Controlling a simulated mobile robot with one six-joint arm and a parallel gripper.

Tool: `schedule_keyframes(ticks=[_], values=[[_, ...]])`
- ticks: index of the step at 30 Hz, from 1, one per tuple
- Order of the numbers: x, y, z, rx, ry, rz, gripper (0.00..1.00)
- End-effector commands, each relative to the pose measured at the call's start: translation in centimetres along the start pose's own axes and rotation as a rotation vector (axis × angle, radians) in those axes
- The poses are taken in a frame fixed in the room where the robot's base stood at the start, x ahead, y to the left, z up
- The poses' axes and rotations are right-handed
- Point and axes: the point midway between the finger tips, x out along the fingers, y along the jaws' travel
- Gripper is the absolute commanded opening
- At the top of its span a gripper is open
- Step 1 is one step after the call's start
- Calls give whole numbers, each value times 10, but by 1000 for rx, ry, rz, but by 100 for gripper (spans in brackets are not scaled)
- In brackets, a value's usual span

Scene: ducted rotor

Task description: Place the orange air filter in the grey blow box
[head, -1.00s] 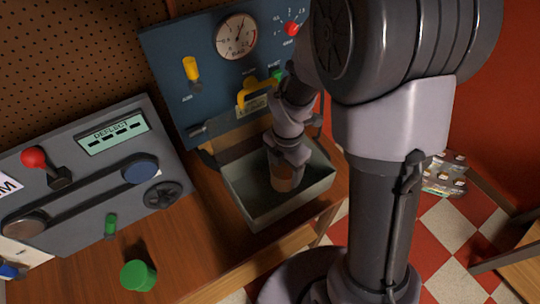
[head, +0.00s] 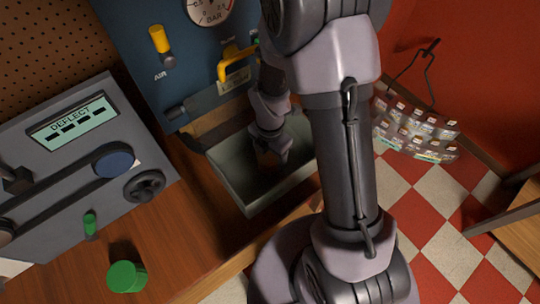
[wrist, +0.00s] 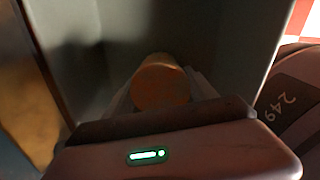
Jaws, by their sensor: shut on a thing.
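The orange air filter (wrist: 160,82) looks like a short round cylinder and sits between my gripper's fingers in the wrist view. In the head view, the filter (head: 272,159) shows only as a small orange-brown patch below my gripper (head: 269,150). My gripper is shut on it and points down inside the open grey blow box (head: 222,182). The box's walls (wrist: 215,35) surround the filter in the wrist view. I cannot tell whether the filter touches the box floor.
A blue panel (head: 135,60) with a gauge and yellow handle stands behind the box. A grey console (head: 60,165) and a green knob-like cylinder (head: 127,277) are on the wooden bench at left. A wire rack of small packs (head: 415,130) is at right.

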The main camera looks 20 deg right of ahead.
Motion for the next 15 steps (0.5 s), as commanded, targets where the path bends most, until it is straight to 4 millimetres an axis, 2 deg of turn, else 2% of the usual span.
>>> schedule_keyframes(ticks=[2, 3, 6, 15], values=[[4, 0, 0, 0, 0, 0, 21], [4, 0, 0, 0, 0, 0, 69], [3, 0, 0, 0, 0, 0, 87], [1, 0, 0, 0, 0, 0, 87]])
